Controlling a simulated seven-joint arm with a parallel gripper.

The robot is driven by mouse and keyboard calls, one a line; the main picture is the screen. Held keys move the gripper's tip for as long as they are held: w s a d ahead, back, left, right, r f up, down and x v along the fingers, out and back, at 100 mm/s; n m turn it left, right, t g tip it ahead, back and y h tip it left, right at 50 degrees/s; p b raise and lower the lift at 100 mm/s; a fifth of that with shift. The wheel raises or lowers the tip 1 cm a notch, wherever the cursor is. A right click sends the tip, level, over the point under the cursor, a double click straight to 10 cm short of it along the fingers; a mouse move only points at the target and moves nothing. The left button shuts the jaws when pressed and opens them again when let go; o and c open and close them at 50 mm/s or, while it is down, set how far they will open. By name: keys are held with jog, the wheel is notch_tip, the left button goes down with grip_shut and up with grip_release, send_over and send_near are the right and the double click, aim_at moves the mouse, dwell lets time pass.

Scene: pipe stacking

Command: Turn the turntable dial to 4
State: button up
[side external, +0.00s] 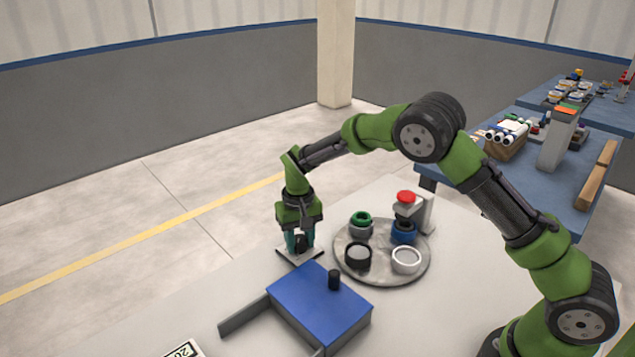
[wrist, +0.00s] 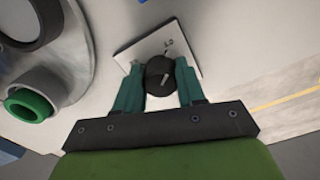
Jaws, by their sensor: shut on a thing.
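The dial is a black round knob (wrist: 160,76) with a light pointer line, on a white square plate (wrist: 190,42). A small printed mark shows on the plate, too small to read surely. In the side view the plate (side external: 286,256) lies at the table's far edge, left of the turntable. My gripper (wrist: 160,82) is shut on the knob, one teal finger on each side. The grey round turntable (side external: 385,272) carries a green ring on a grey piece (side external: 361,222), a black ring (side external: 358,256), a white ring (side external: 406,260) and a blue ring (side external: 403,233).
A post with a red cap (side external: 405,197) stands behind the turntable. A numbered card (side external: 184,349) lies at the front edge. A blue bench (side external: 530,185) stands at the right.

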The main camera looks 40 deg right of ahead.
aim_at(298, 239)
jog(key=m, duration=0.4)
jog(key=shift+a, duration=0.1)
jog(key=m, duration=0.8)
jog(key=shift+w+a+m, duration=0.1)
jog(key=shift+m, duration=2.1)
jog(key=shift+w, duration=0.1)
jog(key=o, duration=1)
notch_tip(298, 239, up, 17)
